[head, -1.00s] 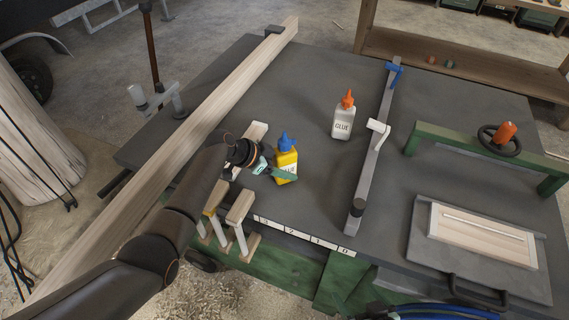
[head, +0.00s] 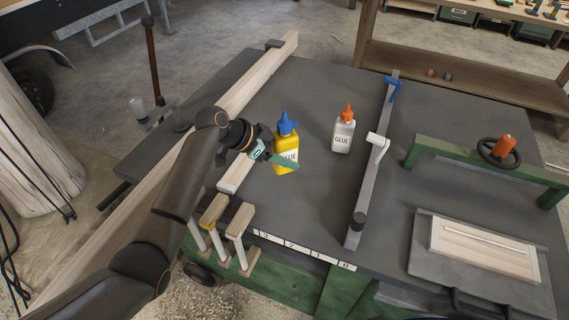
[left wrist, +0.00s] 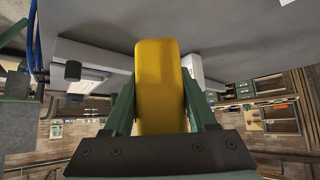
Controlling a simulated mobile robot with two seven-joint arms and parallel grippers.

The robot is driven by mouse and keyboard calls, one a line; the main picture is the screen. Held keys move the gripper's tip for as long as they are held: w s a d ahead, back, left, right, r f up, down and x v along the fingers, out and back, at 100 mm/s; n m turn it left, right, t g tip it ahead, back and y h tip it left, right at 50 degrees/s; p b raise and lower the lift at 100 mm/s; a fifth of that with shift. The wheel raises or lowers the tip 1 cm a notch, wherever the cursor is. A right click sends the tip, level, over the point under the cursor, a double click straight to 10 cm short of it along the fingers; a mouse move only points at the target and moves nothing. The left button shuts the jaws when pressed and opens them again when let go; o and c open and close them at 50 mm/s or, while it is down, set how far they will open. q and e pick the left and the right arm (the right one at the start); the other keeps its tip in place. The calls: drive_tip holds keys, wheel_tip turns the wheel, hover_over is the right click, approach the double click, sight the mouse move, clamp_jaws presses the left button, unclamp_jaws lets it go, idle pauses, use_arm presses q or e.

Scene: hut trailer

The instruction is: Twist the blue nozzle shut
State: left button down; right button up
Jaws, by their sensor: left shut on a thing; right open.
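A yellow glue bottle (head: 285,143) with a blue nozzle (head: 287,123) stands upright near the middle of the workbench view. My left gripper (head: 280,160) comes from the left and is shut around the bottle's body, below the nozzle. In the left wrist view the yellow bottle (left wrist: 160,85) fills the gap between the two green fingers; its nozzle does not show there. The bottle seems raised off the dark bench top. A white glue bottle (head: 343,135) with an orange nozzle stands to the right. My right gripper is not in view.
The dark bench top (head: 310,200) is clear in front of the bottles. A long clamp bar (head: 372,180) lies to the right. A wooden plank and block (head: 236,172), and several wood-handled tools (head: 213,210), are near my left arm. A green frame (head: 470,155) is further right.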

use_arm(q)
drive_tip(key=shift+r, duration=0.1)
drive_tip(key=shift+f, duration=4.35)
drive_tip(key=shift+f, duration=0.15)
drive_tip(key=shift+f, duration=0.25)
drive_tip(key=shift+f, duration=0.25)
